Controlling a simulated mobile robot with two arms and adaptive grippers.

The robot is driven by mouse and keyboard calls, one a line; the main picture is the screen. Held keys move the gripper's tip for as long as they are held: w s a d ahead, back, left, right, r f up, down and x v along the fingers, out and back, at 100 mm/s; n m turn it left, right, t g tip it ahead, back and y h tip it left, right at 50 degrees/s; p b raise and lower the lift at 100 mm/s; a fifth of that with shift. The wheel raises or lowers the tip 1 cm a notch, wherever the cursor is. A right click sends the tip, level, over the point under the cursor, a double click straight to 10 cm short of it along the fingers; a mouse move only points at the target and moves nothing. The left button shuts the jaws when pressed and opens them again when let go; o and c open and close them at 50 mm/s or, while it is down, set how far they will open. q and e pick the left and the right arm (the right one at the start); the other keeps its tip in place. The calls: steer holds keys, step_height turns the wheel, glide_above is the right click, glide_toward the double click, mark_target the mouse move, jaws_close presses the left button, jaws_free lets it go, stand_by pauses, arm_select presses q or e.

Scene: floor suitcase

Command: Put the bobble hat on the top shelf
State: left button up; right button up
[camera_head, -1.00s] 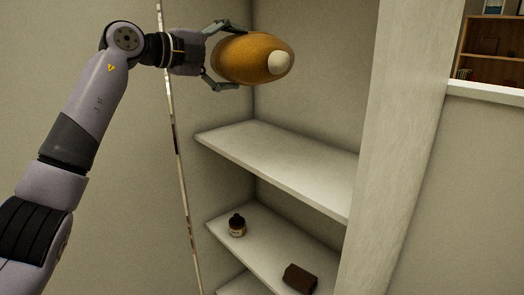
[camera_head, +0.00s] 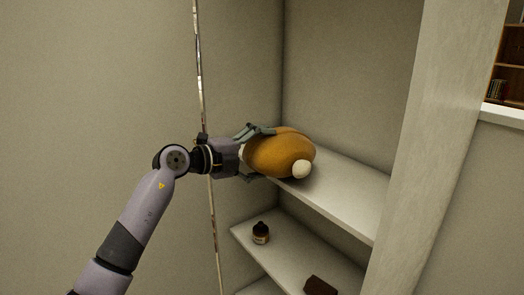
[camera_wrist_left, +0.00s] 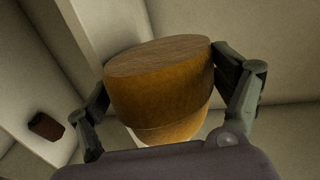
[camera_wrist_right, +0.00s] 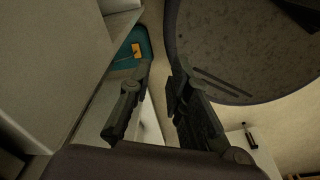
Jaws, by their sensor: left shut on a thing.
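The bobble hat (camera_head: 280,153) is mustard-orange with a white bobble. It is at the left part of the top visible shelf (camera_head: 345,200), over or on its surface; I cannot tell whether it touches. My left gripper (camera_head: 262,152) is shut on the hat, with its fingers on opposite sides. In the left wrist view the hat (camera_wrist_left: 160,85) fills the space between the fingers. My right gripper (camera_wrist_right: 155,105) shows only in the right wrist view, with its fingers apart and nothing between them.
A small dark bottle (camera_head: 261,233) and a brown block (camera_head: 319,286) sit on the shelf below. A pale upright panel (camera_head: 430,140) bounds the shelves on the right. The top shelf is clear right of the hat. The right wrist view shows a teal thing (camera_wrist_right: 128,48) below.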

arm_select(q)
steer(key=shift+f, duration=0.15)
steer(key=o, duration=1.1)
steer(key=shift+f, duration=0.1)
arm_select(e)
steer(key=shift+s+a, duration=0.2)
steer(key=shift+a, duration=0.3)
steer(key=shift+d, duration=0.15)
arm_select(q)
steer(key=shift+r, duration=0.25)
steer(key=shift+b+v, duration=2.1)
steer(key=shift+v, duration=3.95)
arm_select(e)
steer(key=shift+f, duration=2.05)
arm_select(q)
steer(key=shift+f, duration=0.25)
